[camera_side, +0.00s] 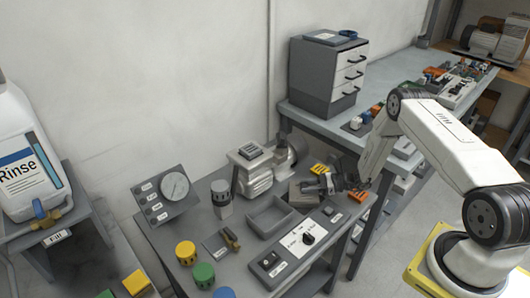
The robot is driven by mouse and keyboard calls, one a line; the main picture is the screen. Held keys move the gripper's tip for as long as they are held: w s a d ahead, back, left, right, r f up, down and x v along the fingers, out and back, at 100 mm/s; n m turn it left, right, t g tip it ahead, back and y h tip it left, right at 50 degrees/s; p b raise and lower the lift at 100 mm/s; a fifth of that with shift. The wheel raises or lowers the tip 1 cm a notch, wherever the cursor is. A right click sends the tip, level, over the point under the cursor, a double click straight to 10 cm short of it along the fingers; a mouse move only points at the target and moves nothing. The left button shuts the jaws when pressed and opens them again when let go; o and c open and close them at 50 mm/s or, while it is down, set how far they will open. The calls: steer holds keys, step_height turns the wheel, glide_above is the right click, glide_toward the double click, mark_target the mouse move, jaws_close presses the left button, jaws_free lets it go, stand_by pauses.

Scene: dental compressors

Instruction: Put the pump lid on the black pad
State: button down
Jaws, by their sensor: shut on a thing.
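A silver ribbed pump body (257,180) stands to the left with a slotted block on top.
An open grey tray (269,217) sits in front of the gripper. A switch panel (306,238), gauge panel (163,195), yellow knob (186,252) and green knob (203,275) stand around it. A drawer cabinet (329,73) stands behind.

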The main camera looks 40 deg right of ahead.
steer(key=shift+f, duration=0.25)
steer(key=shift+c, duration=1.8)
jaws_free()
steer(key=shift+r, duration=0.1)
steer(key=shift+s+r, duration=0.1)
steer(key=v, duration=1.2)
